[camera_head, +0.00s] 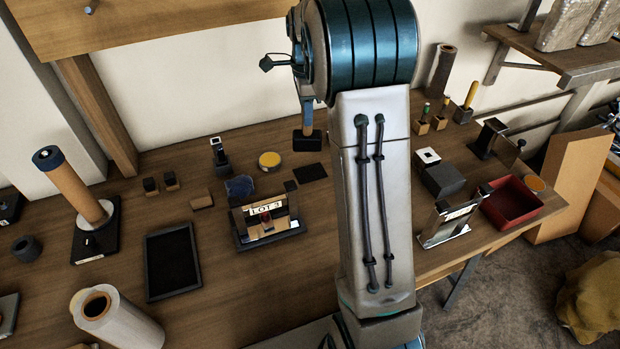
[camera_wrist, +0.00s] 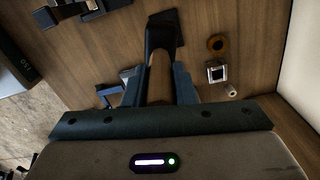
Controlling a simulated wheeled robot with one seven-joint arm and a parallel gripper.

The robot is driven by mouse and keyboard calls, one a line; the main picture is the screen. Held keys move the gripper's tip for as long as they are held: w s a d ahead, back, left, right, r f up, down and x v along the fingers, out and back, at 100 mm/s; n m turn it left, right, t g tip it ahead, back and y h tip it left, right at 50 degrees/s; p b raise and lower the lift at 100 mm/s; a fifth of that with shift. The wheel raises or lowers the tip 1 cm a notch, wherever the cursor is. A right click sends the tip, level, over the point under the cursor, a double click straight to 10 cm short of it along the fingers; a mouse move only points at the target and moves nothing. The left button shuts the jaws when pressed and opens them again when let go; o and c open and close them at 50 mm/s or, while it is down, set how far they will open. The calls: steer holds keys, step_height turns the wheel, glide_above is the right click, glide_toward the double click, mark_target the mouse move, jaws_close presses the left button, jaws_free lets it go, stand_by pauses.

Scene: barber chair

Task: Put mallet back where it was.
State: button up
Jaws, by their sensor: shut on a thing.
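The mallet has a black head (camera_head: 307,140) and a narrow handle (camera_head: 307,118), seen in the head view just left of my arm, hanging head down over the back of the bench. In the wrist view its brown handle (camera_wrist: 159,72) runs between the fingers of my gripper (camera_wrist: 158,88), with the dark head (camera_wrist: 163,32) beyond them. My gripper is shut on the handle. In the head view my arm hides most of the gripper. A flat black pad (camera_head: 311,172) lies on the bench just below the head in the picture; I cannot tell the gap.
A yellow-topped tin (camera_head: 269,160) and a dark blue crumpled cloth (camera_head: 239,186) lie left of the pad. A LOT 3 stand (camera_head: 268,221) is in front. A red tray (camera_head: 511,203) sits at the right. A black tray (camera_head: 172,262) lies at the left.

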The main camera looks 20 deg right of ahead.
mark_target(310, 143)
steer(key=shift+w+d+f, duration=0.55)
steer(key=shift+w+f, duration=0.05)
steer(key=shift+f, duration=0.05)
steer(key=shift+m, duration=0.3)
step_height(310, 143, down, 10)
steer(key=shift+w, duration=0.1)
steer(key=shift+f, duration=0.25)
steer(key=o, duration=0.9)
steer(key=shift+o, duration=0.2)
